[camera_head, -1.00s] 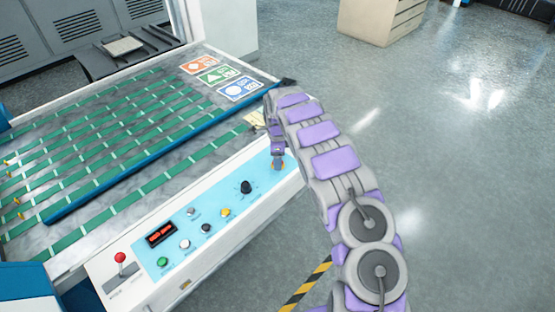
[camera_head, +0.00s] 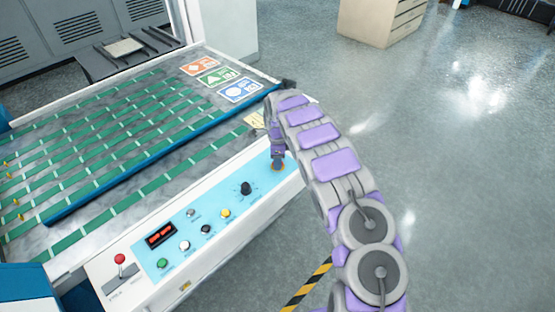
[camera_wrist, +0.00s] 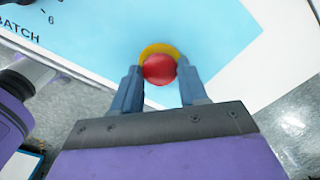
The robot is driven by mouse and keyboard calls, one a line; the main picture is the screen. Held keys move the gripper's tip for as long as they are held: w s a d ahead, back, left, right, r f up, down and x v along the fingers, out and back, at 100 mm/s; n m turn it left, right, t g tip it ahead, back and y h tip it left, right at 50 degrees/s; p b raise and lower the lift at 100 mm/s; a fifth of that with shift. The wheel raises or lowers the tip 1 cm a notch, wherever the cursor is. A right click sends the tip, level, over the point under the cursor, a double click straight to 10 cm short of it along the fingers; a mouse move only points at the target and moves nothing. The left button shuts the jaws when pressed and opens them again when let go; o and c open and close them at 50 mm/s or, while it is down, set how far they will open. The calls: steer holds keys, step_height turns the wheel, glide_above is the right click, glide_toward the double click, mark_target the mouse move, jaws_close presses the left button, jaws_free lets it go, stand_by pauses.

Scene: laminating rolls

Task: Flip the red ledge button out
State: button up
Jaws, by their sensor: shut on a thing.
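The red button (camera_wrist: 159,69) is a round red knob with a yellow ring (camera_wrist: 158,49) around its base. It sits on the light blue panel. In the wrist view my gripper (camera_wrist: 163,80) has one finger at each side of the knob and is shut on it. In the head view my gripper (camera_head: 278,160) is at the right end of the blue panel (camera_head: 215,215), pointing down. There the button is mostly hidden by the gripper, with only a little orange showing at its tip.
Behind lies the machine bed with green belts (camera_head: 140,180). Open floor (camera_head: 460,180) is to the right.

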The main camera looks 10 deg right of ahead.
jaws_close()
steer(key=shift+r+p, duration=0.4)
steer(key=shift+r, duration=0.3)
steer(key=shift+w, duration=0.15)
steer(key=o, duration=0.9)
jaws_free()
steer(key=shift+r, duration=0.1)
steer(key=shift+o, duration=1.1)
